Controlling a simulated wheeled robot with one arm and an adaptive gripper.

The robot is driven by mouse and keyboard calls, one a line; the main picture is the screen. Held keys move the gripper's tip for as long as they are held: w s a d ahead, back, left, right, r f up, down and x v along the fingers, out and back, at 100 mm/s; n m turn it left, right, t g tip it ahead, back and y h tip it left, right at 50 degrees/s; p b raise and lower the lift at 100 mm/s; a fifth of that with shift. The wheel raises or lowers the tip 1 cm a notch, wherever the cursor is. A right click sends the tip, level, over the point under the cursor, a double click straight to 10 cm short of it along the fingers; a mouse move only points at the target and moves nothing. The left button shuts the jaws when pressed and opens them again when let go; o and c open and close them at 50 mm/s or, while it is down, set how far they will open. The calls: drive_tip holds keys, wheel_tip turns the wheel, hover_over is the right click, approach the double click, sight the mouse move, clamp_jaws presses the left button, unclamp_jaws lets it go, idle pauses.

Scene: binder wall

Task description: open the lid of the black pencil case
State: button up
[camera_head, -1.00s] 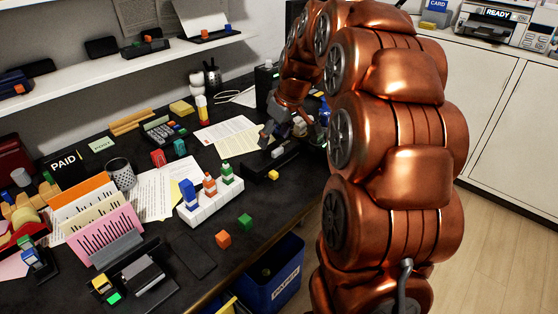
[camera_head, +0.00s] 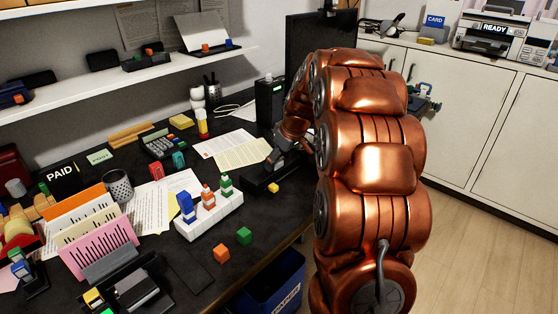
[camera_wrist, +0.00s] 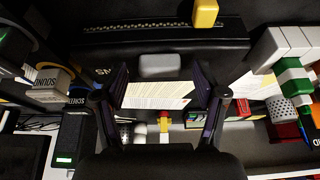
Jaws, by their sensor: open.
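The black pencil case (camera_head: 262,186) lies on the dark desk near its right front edge. In the wrist view the pencil case (camera_wrist: 105,45) spans the top, with a toothed zipper-like strip along it. A grey tab (camera_wrist: 160,65) projects from its edge. The lid looks shut, though my gripper partly hides the case in the head view. My gripper (camera_head: 279,161) is low at the case. In the wrist view my gripper (camera_wrist: 160,72) is open, one finger on each side of the grey tab; I cannot tell whether they touch it.
A small yellow block (camera_head: 273,188) is at the case's near side. A white holder (camera_head: 210,219) with coloured stamps stands left. Orange (camera_head: 221,253) and green (camera_head: 244,236) cubes lie in front. A black box (camera_head: 270,98) stands behind. Papers (camera_head: 243,153) lie behind left.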

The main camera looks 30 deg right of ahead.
drive_tip(key=shift+w+f, duration=0.1)
drive_tip(key=shift+f, duration=0.1)
drive_tip(key=shift+c, duration=0.4)
clamp_jaws()
